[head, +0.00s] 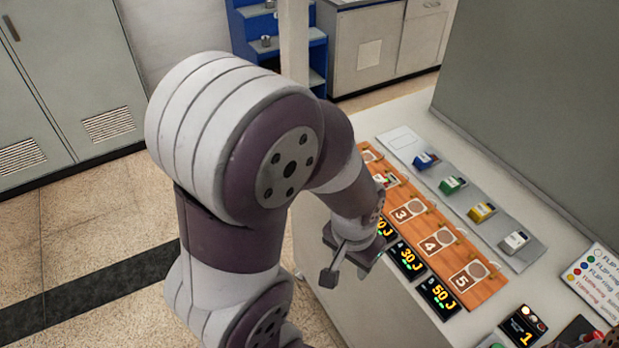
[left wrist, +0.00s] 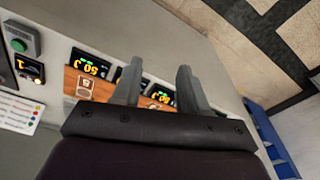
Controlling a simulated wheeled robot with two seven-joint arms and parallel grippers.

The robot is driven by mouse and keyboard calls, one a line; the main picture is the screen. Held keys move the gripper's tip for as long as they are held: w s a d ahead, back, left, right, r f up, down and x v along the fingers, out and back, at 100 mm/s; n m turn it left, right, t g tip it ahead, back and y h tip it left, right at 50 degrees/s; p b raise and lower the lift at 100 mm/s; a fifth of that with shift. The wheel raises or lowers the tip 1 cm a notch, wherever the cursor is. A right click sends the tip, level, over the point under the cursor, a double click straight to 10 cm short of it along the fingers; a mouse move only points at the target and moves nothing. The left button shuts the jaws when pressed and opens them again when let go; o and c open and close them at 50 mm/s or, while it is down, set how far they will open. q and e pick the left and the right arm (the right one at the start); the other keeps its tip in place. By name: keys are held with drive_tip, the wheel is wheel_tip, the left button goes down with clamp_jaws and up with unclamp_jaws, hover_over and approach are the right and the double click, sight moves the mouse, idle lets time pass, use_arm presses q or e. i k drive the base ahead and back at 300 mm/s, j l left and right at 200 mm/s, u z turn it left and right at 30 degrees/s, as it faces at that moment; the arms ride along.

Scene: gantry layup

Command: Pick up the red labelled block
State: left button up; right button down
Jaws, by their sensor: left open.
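My left gripper (head: 330,260) is open and empty in the head view, out past the near edge of the white table and short of the lit displays. In the left wrist view its two fingers (left wrist: 160,66) stand apart with nothing between them. A small patch of red and white (head: 379,178) shows on the orange numbered board (head: 452,262), right beside my arm. It may be the red labelled block, but my arm hides much of that spot and I cannot tell for sure. No clear red block shows in the left wrist view.
A grey strip (head: 420,152) behind the board holds a blue block (head: 426,160), a green block (head: 452,185), a yellow block (head: 482,212) and a white block (head: 514,242). Lit displays (head: 438,298) line the board's near side. A grey panel (head: 545,95) rises behind.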

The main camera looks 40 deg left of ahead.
sight(384, 180)
drive_tip(key=u, duration=0.8)
drive_tip(key=i+j+z, duration=0.1)
drive_tip(key=z, duration=0.7)
drive_tip(key=i+j+z, duration=0.2)
drive_tip(key=j, duration=0.35)
drive_tip(key=i+j+z, duration=0.15)
drive_tip(key=j, duration=0.4)
drive_tip(key=i+j+z, duration=0.2)
drive_tip(key=j, duration=0.4)
drive_tip(key=j+z, duration=0.15)
drive_tip(key=j, duration=0.4)
